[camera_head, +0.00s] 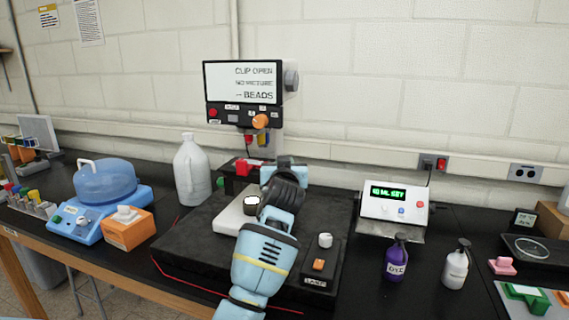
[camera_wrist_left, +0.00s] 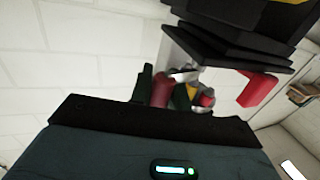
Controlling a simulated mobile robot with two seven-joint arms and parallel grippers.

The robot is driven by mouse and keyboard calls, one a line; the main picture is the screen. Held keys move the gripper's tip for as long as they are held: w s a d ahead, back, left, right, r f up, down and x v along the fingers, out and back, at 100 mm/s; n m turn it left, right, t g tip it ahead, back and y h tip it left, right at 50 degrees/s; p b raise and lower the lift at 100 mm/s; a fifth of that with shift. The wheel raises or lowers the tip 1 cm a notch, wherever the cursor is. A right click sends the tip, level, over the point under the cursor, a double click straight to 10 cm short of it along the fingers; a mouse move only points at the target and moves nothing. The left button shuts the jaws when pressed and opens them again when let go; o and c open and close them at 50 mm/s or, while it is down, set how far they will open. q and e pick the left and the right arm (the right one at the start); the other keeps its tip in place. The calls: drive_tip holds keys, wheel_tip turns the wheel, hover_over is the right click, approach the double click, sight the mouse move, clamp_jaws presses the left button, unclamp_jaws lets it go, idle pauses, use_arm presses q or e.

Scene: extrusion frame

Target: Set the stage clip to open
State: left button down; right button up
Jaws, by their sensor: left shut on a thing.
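A dark microscope-like instrument stands mid-table, with a black stage (camera_head: 234,185) and a red part (camera_head: 243,167) at its left side. A red lever-like part (camera_wrist_left: 259,90) also shows in the left wrist view, below a black plate. My left gripper (camera_head: 284,170) reaches up from the bottom of the head view to the right side of the stage. It is shut on what seems to be the stage clip. Its fingertips and the clip itself are hidden by my wrist. The monitor (camera_head: 241,82) above shows text whose top line reads "CLIP OPEN". My right gripper is not in view.
A white jug (camera_head: 192,170) stands left of the instrument. A blue-domed device (camera_head: 105,185) and an orange box (camera_head: 128,229) are further left. A white display unit (camera_head: 394,207), a purple bottle (camera_head: 396,258) and a white bottle (camera_head: 456,265) stand to the right.

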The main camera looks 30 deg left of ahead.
use_arm(q)
drive_tip(key=m+t+h, duration=0.1)
drive_tip(key=m+h, duration=0.1)
drive_tip(key=s+m+h, duration=0.1)
drive_tip(key=h, duration=0.2)
drive_tip(key=m+t+h, duration=0.1)
drive_tip(key=m+h, duration=0.1)
drive_tip(key=h, duration=0.1)
drive_tip(key=shift+s+f+m+t, duration=0.1)
drive_tip(key=shift+s+m+t, duration=0.2)
drive_tip(key=shift+s, duration=0.1)
drive_tip(key=shift+s+f+m+h+b, duration=0.1)
drive_tip(key=shift+s+m+h+b, duration=0.1)
drive_tip(key=shift+m+h, duration=0.55)
drive_tip(key=shift+s+m+h+b, duration=0.1)
drive_tip(key=shift+m+h+b, duration=0.2)
drive_tip(key=shift+h, duration=0.85)
drive_tip(key=shift+s+m+h, duration=0.1)
drive_tip(key=shift+m+h, duration=0.25)
drive_tip(key=shift+h, duration=0.05)
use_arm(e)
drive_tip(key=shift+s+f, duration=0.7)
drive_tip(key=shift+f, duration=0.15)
use_arm(q)
drive_tip(key=shift+s+m+h, duration=0.1)
drive_tip(key=shift+m+h, duration=0.2)
drive_tip(key=shift+h, duration=0.2)
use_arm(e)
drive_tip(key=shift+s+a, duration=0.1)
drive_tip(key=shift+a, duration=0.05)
